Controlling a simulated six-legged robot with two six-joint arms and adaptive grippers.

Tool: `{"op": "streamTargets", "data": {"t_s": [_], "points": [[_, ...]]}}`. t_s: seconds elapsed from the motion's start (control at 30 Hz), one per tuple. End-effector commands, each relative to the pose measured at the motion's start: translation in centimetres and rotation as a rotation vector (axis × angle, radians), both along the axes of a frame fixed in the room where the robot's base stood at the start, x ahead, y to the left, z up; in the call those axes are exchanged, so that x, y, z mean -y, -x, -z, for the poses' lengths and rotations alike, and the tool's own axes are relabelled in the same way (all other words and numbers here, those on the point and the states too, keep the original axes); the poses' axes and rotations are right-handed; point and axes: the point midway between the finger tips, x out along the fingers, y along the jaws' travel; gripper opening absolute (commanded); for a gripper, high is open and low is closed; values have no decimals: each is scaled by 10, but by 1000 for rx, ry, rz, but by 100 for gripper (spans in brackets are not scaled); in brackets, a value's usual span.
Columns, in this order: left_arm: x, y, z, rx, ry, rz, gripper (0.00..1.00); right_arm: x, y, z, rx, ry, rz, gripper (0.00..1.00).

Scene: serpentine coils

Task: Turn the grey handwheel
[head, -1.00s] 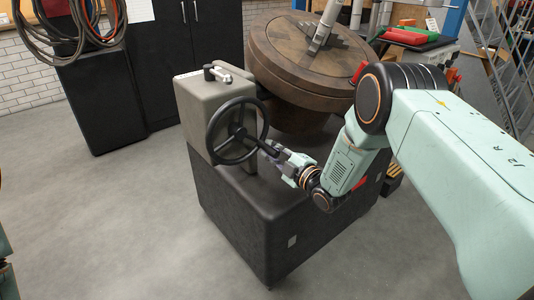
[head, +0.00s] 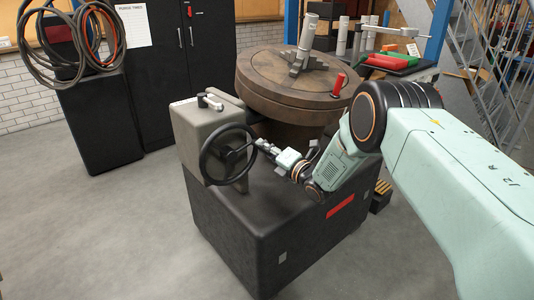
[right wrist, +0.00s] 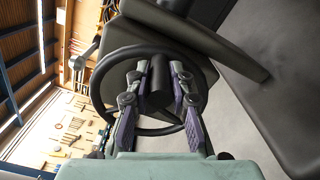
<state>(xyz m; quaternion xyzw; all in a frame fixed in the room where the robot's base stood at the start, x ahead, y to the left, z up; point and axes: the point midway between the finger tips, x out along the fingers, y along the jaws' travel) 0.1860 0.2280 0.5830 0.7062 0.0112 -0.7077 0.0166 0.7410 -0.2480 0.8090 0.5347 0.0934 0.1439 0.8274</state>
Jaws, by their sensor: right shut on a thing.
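The dark grey handwheel (head: 203,165) stands on the face of a grey housing (head: 187,136), its rim clear of the housing front. My right gripper (head: 258,145) is shut on the wheel's crank handle, at the wheel's right side. In the right wrist view the gripper (right wrist: 155,80) has one purple-sided finger on each side of the dark handle (right wrist: 159,92). The wheel's rim (right wrist: 92,97) circles behind the fingers there. The handle's far end and the exact contact are partly hidden by the fingers. My left gripper is out of view.
The housing stands on a black base cabinet (head: 235,225). A round brown table (head: 270,82) with a stepped block (head: 301,62) and a red-handled piece (head: 337,84) is close behind. Black cabinets (head: 205,50) and hanging hoses (head: 60,65) are at left. The floor at front left is clear.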

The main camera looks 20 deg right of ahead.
Motion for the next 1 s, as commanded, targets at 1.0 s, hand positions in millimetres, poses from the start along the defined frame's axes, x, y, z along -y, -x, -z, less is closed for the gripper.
{"op": "streamTargets", "data": {"t_s": [1.0], "points": [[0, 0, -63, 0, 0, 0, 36, -54, 20, -64, 175, 461, -13, 0]]}}
